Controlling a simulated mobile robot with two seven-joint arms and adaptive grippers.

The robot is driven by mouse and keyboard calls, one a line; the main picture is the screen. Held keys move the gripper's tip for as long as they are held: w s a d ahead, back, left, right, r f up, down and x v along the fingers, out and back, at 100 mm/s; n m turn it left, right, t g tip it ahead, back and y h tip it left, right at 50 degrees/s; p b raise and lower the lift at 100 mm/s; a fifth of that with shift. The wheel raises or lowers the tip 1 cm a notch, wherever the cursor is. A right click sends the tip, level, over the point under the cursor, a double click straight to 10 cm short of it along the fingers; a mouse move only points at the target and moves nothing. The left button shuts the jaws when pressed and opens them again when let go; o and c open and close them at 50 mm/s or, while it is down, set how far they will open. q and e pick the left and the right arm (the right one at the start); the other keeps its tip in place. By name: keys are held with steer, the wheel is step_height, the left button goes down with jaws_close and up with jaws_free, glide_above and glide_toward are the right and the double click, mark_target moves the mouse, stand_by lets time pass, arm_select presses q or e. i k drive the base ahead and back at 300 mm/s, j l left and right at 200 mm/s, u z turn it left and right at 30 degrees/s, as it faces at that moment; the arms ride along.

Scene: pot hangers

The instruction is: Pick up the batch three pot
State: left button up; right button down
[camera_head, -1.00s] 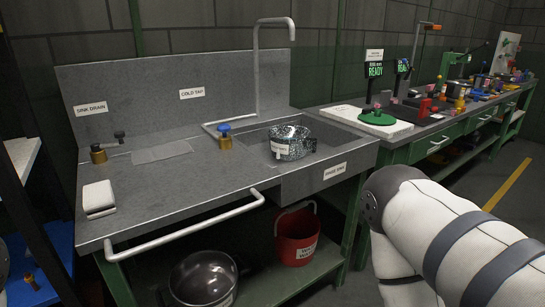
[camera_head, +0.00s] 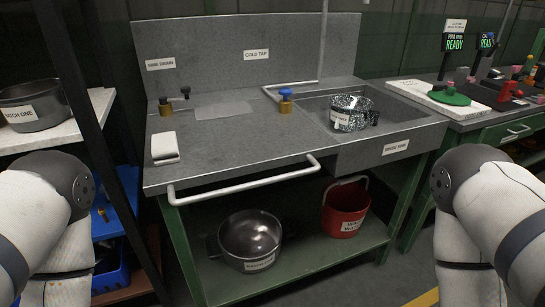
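A dark metal pot (camera_head: 250,238) with side handles and a white label stands on the green lower shelf under the sink bench. Its label is too small to read surely. A black-and-white speckled pot (camera_head: 353,113) with a label sits in the sink basin at the right; I cannot read its label surely either. A third pot (camera_head: 34,108), labelled batch one, stands on the white shelf at the far left, cut by the frame edge. My white arms show at the left and right edges. Both grippers are out of view.
A red bucket (camera_head: 345,208) stands on the lower shelf (camera_head: 315,252), right of the dark pot. A white rail (camera_head: 245,181) runs along the bench front. A white block (camera_head: 165,148) lies on the bench top. A dark upright post (camera_head: 92,130) stands between the left shelf and bench.

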mark_target(347, 112)
steer(key=i+l+u, duration=0.15)
steer(key=l+u, duration=0.25)
steer(key=l, duration=0.6)
steer(key=l+u, duration=0.45)
steer(key=l, duration=0.5)
